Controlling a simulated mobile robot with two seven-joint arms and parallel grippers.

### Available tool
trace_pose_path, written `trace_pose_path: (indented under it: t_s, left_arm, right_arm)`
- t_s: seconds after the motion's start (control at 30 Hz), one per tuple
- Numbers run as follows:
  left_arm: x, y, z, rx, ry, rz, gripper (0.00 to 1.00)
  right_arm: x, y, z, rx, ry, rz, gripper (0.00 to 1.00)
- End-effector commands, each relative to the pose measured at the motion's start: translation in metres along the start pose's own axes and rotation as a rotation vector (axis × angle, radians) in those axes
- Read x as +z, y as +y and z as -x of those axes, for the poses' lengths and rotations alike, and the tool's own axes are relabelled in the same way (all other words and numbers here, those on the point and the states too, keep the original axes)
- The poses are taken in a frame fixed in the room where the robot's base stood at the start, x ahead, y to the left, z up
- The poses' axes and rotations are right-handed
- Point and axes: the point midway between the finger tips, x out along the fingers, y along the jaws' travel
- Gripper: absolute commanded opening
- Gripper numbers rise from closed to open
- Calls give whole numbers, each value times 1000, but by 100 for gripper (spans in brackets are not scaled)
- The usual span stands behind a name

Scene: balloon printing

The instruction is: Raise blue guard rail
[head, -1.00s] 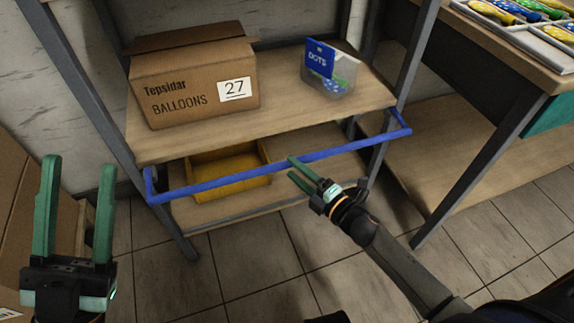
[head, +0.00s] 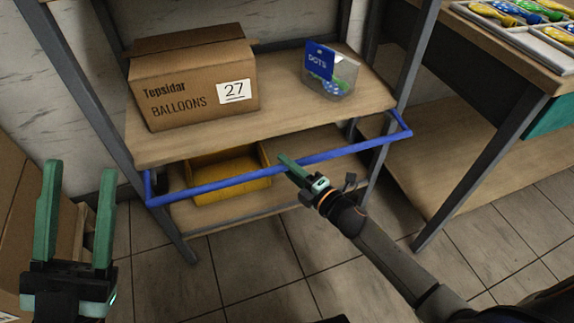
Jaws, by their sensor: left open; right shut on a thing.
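The blue guard rail (head: 221,183) is a long bar across the front of the shelf unit, below the edge of the upper shelf board. Its short end arms meet the shelf posts at left and right. My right gripper (head: 289,166) is at the middle of the rail, its green fingers shut on the bar. The fingers partly cover the rail there. My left gripper (head: 78,213) is open and empty at the lower left, apart from the rail.
On the upper shelf (head: 285,112) stand a cardboard balloon box (head: 190,80) and a clear bin (head: 333,84) with a blue DOTS card. A yellow bin (head: 228,168) sits on the lower shelf. A workbench (head: 500,50) with balloon trays is at right. A cardboard box (head: 25,210) is at left.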

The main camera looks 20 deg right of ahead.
Motion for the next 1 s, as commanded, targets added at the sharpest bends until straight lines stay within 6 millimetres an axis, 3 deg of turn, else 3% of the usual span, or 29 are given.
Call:
trace_pose_path:
  t_s: [0.17, 1.0]
  left_arm:
    - [0, 0, 0, 1, 0, 0, 50]
    - [0, 0, 0, 1, 1, -1, 50]
  right_arm:
    - [0, 0, 0, 1, 0, 0, 0]
    - [0, 0, 0, 1, 1, 0, 0]
